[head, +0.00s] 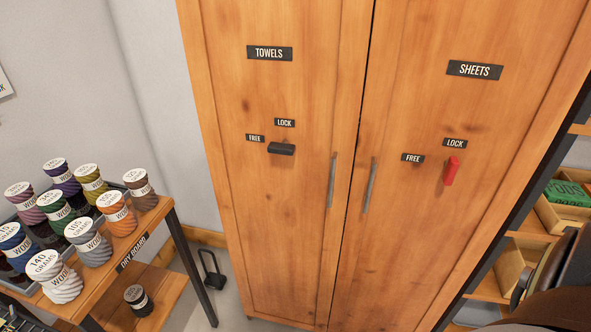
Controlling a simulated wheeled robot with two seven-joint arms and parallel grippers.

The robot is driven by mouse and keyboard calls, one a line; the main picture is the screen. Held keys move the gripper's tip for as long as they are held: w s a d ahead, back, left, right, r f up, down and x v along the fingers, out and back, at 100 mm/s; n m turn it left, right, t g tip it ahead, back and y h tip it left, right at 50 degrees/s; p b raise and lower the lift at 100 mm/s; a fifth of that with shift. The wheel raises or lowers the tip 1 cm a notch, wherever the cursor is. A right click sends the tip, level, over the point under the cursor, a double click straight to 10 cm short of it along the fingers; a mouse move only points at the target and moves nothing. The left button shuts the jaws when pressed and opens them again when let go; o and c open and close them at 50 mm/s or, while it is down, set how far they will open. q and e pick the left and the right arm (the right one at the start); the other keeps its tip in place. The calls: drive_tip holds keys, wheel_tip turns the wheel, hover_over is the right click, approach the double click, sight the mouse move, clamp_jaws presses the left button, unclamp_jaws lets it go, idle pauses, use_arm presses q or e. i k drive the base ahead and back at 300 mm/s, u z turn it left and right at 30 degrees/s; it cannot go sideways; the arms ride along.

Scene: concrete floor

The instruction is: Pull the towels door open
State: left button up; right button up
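The towels door (280,220) is the left door of a tall wooden cabinet, with a black TOWELS label (270,53). It looks closed, in line with the sheets door (440,230). Its vertical metal handle (332,180) is near its right edge. A black latch (281,148) lies sideways on it, below the LOCK label (285,122) and right of the FREE label (255,138). The sheets door has a metal handle (370,185) and a red latch (451,171) standing roughly upright below its LOCK label. Neither gripper shows.
A wooden table (150,225) with several wool spools stands at the left, in front of the wall. A black object with a loop (212,275) is on the floor between table and cabinet. Shelves with a green box (568,193) stand at the right.

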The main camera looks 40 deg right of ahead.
sight(261, 73)
drive_tip(key=u, duration=0.05)
drive_tip(key=i, duration=0.3)
drive_tip(key=z, duration=1.15)
